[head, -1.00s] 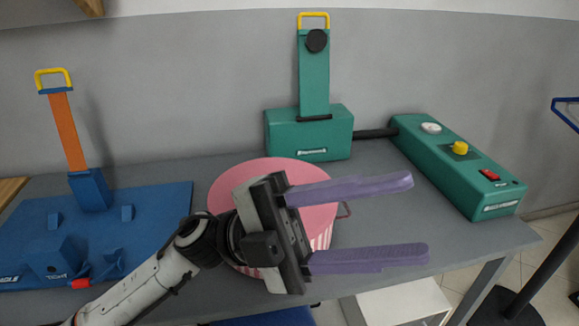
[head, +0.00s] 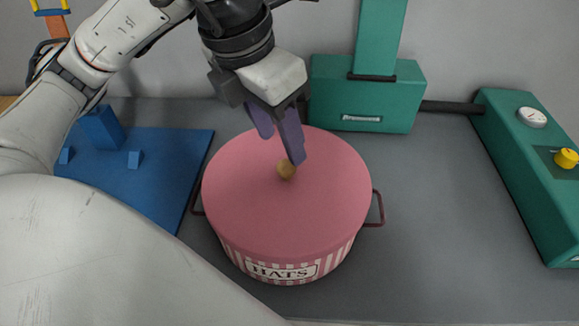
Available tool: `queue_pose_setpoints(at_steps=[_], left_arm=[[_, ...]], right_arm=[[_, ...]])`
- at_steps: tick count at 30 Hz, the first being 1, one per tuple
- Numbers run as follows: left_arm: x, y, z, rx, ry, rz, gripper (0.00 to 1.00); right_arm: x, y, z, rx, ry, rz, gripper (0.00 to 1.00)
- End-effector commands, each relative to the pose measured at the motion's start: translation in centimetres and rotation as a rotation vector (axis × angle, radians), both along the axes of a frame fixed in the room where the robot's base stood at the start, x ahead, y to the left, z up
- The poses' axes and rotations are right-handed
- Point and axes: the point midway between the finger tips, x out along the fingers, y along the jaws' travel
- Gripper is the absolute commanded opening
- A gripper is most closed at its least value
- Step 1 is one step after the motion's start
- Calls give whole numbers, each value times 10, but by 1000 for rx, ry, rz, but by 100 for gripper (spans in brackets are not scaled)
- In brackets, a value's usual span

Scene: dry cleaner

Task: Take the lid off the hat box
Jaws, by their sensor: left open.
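The hat box (head: 333,258) is round, with pink and white stripes, a "HATS" label on its front and a dark red handle on each side. It stands upright on the grey table. Its flat pink lid (head: 245,200) sits on top, with a small round wooden knob (head: 286,170) in the middle. My left gripper (head: 282,150) is open and empty, pointing down from above, with its purple fingers just behind the knob in the picture. I cannot tell whether a finger touches the knob or lid. My right gripper is not in view.
A blue board with blocks (head: 150,180) lies to the left of the box. A green machine with an upright post (head: 366,95) stands behind it, and a green control unit (head: 520,170) is at the right. The grey table (head: 430,220) is clear right of the box.

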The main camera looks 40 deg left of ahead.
Motion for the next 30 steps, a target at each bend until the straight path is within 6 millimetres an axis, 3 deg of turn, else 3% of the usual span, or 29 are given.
queue_pose_setpoints(at_steps=[15,23,25,30], left_arm=[[10,1,-58,-3,3,-3,47],[11,0,-62,-3,0,-3,47],[11,0,-61,-3,0,-3,40],[11,0,-61,-3,0,-3,11]], right_arm=[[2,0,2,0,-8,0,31],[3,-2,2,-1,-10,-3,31],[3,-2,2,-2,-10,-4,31],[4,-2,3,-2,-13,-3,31]])
